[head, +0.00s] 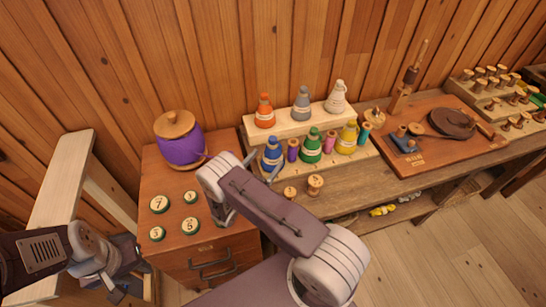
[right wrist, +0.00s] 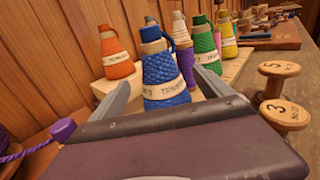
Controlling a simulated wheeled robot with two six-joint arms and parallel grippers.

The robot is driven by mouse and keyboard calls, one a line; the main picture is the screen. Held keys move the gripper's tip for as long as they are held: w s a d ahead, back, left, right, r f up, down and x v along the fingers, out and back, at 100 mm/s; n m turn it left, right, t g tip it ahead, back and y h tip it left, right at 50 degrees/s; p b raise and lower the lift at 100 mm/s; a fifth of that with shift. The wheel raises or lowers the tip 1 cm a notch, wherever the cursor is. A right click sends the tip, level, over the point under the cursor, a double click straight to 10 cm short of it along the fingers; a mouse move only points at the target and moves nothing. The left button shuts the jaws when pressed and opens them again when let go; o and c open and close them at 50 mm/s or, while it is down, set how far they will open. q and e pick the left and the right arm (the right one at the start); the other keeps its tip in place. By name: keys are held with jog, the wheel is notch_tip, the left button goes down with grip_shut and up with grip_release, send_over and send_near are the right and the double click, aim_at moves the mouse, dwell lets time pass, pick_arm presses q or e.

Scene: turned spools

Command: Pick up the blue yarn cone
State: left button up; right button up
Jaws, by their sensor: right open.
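The blue yarn cone (head: 273,154) stands upright at the left end of the front step of a wooden rack, with a pale label band around it. My right gripper (head: 263,166) is open just in front of it. In the right wrist view the blue cone (right wrist: 166,75) shows between the two spread fingers of my right gripper (right wrist: 162,88). I cannot tell whether either finger touches it. The cone's lower part is partly hidden by the gripper body. My left gripper (head: 118,284) is low at the left, away from the rack, and its jaws are unclear.
Behind are orange (head: 265,112) and grey cones (head: 302,104). Wooden spools (head: 315,184) stand in front.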

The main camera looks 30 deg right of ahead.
aim_at(273, 151)
jog(key=x, duration=0.5)
jog(key=shift+w+d+p, duration=0.15)
jog(key=shift+d+p, duration=0.2)
jog(key=shift+p, duration=0.05)
jog(key=shift+a, duration=0.1)
jog(key=shift+c, duration=1)
jog(key=c, duration=1.7)
notch_tip(273, 151, up, 18)
jog(key=shift+r+p, duration=0.1)
jog(key=shift+p, duration=0.2)
jog(key=shift+c, duration=0.2)
